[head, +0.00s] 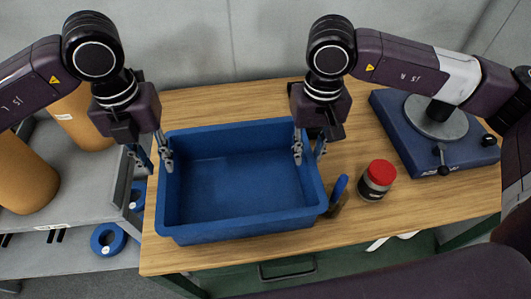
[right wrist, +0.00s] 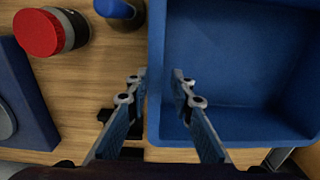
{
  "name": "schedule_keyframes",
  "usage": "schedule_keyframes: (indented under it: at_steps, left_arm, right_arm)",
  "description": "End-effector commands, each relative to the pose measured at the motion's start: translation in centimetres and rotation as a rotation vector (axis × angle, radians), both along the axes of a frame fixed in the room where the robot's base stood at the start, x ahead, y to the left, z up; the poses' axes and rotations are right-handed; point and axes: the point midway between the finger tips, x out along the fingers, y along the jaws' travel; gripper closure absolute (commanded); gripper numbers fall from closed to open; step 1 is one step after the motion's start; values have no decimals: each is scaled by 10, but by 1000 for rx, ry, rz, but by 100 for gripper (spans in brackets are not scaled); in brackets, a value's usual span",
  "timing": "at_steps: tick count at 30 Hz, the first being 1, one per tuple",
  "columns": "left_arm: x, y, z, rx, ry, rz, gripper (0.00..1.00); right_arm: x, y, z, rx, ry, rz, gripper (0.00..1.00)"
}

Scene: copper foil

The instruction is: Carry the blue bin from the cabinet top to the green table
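The blue bin (head: 240,187) stands upright and empty on the left part of a wood-topped table with green legs. My left gripper (head: 153,157) is at the bin's left wall, one finger outside and one inside. My right gripper (head: 309,150) straddles the right wall in the same way. In the right wrist view, the right gripper (right wrist: 160,82) has its fingers on either side of the bin's wall (right wrist: 157,40), with a small gap showing on the inner side. Contact at the left wall is hard to make out.
A red-lidded jar (head: 376,182) and a blue-handled tool (head: 338,192) stand close to the bin's right side. A blue-based device (head: 438,142) takes up the table's right end. A grey shelf unit (head: 66,225) with orange cylinders (head: 26,174) is at the left.

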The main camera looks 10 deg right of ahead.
Motion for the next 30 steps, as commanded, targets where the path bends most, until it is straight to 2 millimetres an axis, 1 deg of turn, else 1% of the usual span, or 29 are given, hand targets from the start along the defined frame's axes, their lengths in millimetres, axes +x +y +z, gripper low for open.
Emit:
schedule_keyframes:
  at_steps: [1,3,6,9,13,30]
  left_arm:
    - [0,0,0,0,0,0,78]
    - [0,0,0,0,0,0,78]
    - [0,0,0,0,0,0,78]
    - [0,0,0,0,0,0,78]
    - [0,0,0,0,0,0,78]
    - [0,0,0,0,0,0,78]
  right_arm:
    - [1,0,11,1,-5,1,78]
    - [1,1,22,1,-3,1,78]
    - [0,0,33,0,-1,1,78]
    - [0,0,40,1,-1,1,78]
    - [0,0,42,0,1,1,78]
    - [0,0,41,0,0,2,78]
